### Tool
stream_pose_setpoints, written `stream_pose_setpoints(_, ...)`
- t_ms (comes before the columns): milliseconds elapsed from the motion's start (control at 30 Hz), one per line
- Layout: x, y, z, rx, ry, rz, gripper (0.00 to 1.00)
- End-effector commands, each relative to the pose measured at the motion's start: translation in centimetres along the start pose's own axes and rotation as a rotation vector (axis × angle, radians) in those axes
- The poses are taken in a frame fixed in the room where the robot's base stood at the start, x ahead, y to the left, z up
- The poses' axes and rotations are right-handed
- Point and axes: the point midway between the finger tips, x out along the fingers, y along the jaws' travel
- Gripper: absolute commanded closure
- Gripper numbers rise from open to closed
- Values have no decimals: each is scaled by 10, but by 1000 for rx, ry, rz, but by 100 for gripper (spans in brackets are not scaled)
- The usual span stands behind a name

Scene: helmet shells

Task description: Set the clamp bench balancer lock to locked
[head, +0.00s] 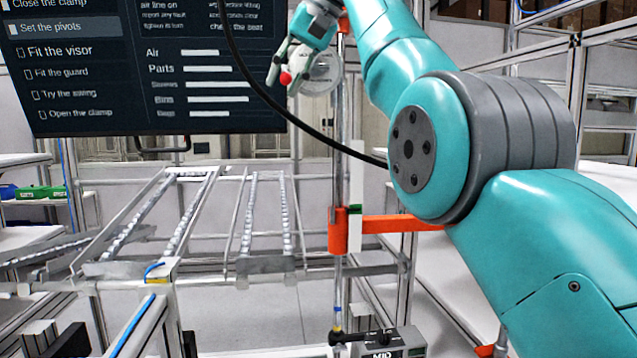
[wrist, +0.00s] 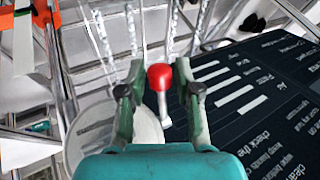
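The balancer lock lever, with a red ball knob (head: 285,78), is beside the pale round balancer drum (head: 322,73) high on the upright post. In the wrist view the red knob (wrist: 160,77) tops a short light grey lever, and the drum (wrist: 92,140) is at lower left. My gripper (wrist: 160,70) is open, with one finger on each side of the knob. A narrow gap shows between the knob and each finger. In the head view my gripper (head: 283,66) is at the knob, small and partly overlapping the drum. No lock marking is readable.
A dark screen (head: 140,120) with a step list hangs behind and left of the lever. An orange bracket (head: 385,232) joins the post lower down. A black hose (head: 290,118) loops past the post. Roller racks (head: 200,225) stand behind. A grey box (head: 400,342) is at the bottom.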

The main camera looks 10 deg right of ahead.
Motion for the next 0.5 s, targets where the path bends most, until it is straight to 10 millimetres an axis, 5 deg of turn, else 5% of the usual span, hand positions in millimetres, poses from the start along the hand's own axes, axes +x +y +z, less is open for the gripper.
stream_pose_setpoints(500, 7, 3, -1, -44, 86, -3, 67)
